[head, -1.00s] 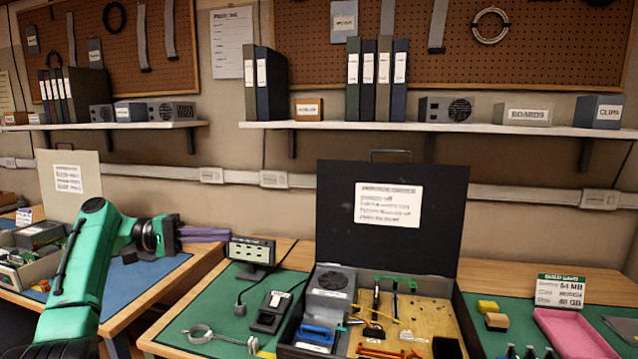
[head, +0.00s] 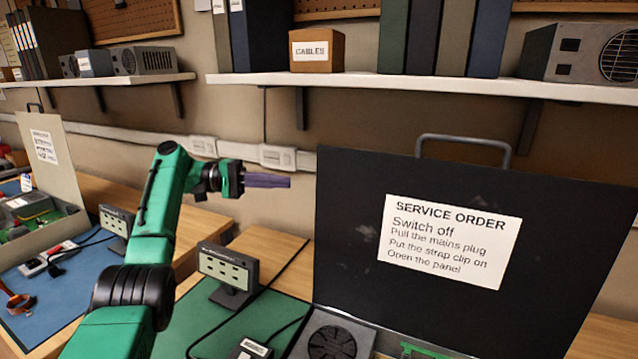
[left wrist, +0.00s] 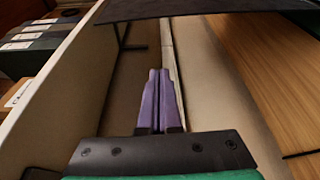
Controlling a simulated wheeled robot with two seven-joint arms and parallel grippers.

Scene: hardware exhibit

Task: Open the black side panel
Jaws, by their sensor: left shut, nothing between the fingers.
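The black side panel (head: 365,235) stands upright and open above its case, with a metal handle on top and a white service order label (head: 450,240) on its face. In the left wrist view a dark panel edge (left wrist: 210,8) crosses the top. My left gripper (head: 289,181), with purple fingers, is shut and empty. In the head view it appears just left of the panel's left edge, apart from it in the picture. Its closed fingers (left wrist: 159,75) point toward the panel in the left wrist view. My right gripper is not in view.
The case interior shows a fan (head: 332,343) at the bottom edge. A shelf (head: 420,86) with binders and a cables box (head: 317,50) runs above. A second workstation is at left.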

